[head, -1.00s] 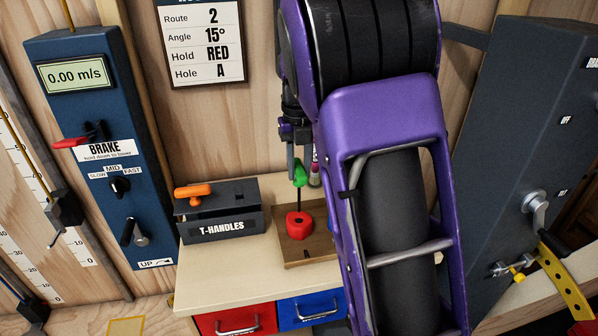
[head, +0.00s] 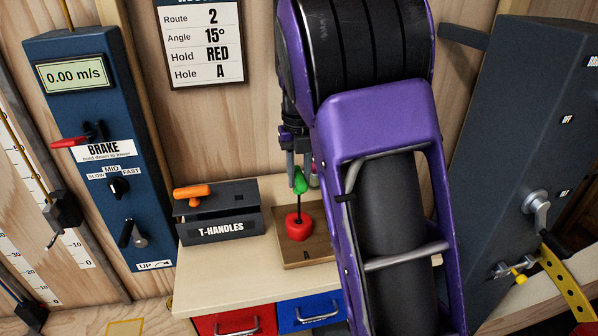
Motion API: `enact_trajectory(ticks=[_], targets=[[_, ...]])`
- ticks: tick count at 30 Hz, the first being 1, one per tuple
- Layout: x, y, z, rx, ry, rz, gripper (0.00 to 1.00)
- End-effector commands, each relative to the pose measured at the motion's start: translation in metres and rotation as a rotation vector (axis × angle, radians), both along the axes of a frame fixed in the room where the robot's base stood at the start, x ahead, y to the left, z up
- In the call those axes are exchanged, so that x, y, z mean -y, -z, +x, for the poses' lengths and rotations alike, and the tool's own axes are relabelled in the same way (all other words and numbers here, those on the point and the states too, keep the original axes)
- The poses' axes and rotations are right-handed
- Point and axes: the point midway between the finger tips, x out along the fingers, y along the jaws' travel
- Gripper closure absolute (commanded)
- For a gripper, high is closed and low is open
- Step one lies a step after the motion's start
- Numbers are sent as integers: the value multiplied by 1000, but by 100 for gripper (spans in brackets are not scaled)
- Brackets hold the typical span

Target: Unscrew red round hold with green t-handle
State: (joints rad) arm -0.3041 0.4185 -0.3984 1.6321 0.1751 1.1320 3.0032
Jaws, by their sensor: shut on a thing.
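The red round hold (head: 299,226) sits on a wooden board (head: 293,258) on the bench. The green t-handle (head: 299,182) stands upright over it, its dark shaft running down into the middle of the hold. My gripper (head: 300,174) points down and is shut on the green grip of the t-handle. My purple arm hides the right part of the board and some of the bench. Whether the hold is still threaded to the board cannot be told.
A dark T-HANDLES box (head: 217,212) with an orange t-handle (head: 191,191) on top stands left of the board. The blue brake panel (head: 100,140) is at the left. Red (head: 234,323) and blue (head: 311,310) drawers are under the bench top. A dark cabinet (head: 525,150) is at right.

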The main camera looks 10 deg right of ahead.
Motion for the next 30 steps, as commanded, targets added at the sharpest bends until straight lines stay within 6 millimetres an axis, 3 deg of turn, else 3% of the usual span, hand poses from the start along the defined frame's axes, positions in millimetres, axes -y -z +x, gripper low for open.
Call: enact_trajectory(ticks=[30], targets=[[0, 16, 0, 0, 0, 0, 100]])
